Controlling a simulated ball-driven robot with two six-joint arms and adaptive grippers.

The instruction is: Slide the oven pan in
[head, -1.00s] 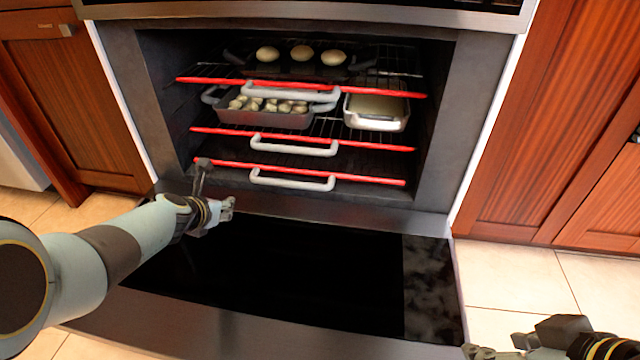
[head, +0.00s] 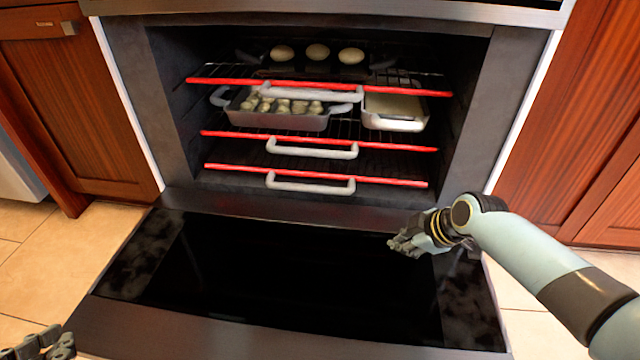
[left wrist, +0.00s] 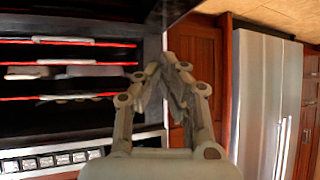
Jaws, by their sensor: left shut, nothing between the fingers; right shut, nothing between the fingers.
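The open oven holds three wire racks with red front bars and grey handles: top (head: 420,93), middle (head: 400,148) and bottom (head: 400,182). All sit inside the oven cavity. A dark pan (head: 335,71) with three round rolls is high up. A grey roasting pan (head: 285,121) with several pale pieces and a metal baking dish (head: 393,124) stand below it. My right gripper (head: 403,244) is shut and empty above the right part of the open door. My left gripper (head: 38,343) is shut at the bottom left corner, away from the racks; its closed fingers show in the left wrist view (left wrist: 170,62).
The lowered oven door (head: 290,275) lies flat and clear in front of the cavity. Wooden cabinets flank the oven at left (head: 90,130) and right (head: 600,160). A steel fridge (left wrist: 265,105) shows in the left wrist view, which appears upside down. Tiled floor is free at left.

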